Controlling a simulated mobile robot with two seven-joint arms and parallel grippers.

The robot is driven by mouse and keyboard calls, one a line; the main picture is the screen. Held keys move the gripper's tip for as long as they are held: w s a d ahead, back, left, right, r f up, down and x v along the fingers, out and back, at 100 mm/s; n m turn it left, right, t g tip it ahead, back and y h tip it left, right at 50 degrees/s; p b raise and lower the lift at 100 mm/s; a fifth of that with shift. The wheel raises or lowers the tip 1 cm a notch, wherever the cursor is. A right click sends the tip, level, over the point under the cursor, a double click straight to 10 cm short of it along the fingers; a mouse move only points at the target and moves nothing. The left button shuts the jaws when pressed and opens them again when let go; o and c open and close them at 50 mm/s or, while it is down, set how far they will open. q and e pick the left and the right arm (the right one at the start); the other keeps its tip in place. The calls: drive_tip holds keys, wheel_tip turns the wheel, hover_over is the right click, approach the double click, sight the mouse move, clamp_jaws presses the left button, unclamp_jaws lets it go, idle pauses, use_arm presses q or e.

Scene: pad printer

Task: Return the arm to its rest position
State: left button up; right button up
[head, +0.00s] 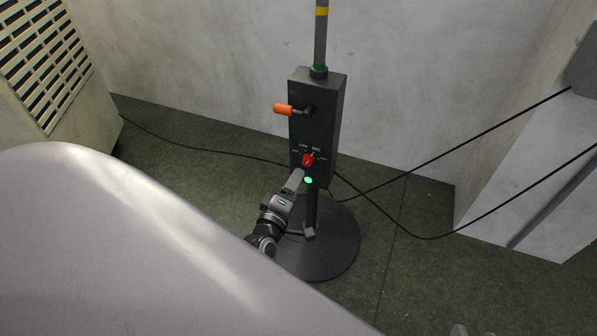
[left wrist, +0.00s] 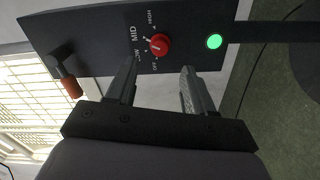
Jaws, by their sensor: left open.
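My left gripper (head: 303,205) is open and empty, in front of a dark control box on a post. In the left wrist view its two fingers (left wrist: 158,78) are spread apart below a red knob (left wrist: 160,44). The knob, also in the head view (head: 308,160), appears to point toward MID. I cannot tell from these views how close the fingertips are to the box (head: 318,105). A green light (head: 308,181) glows below the knob and shows in the left wrist view (left wrist: 214,41). My right gripper is not clearly seen.
An orange-handled lever (head: 284,110) sticks out left from the box. The post's round base (head: 340,258) stands on green floor. Black cables (head: 425,237) run to both sides. A large smooth grey surface (head: 130,240) fills the lower left. A louvred cabinet (head: 45,60) is at upper left.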

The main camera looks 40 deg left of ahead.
use_arm(q)
drive_tip(key=shift+s+d, duration=0.1)
drive_tip(key=shift+s, duration=0.2)
use_arm(e)
drive_tip(key=shift+s+d+f, duration=0.1)
drive_tip(key=shift+d, duration=0.1)
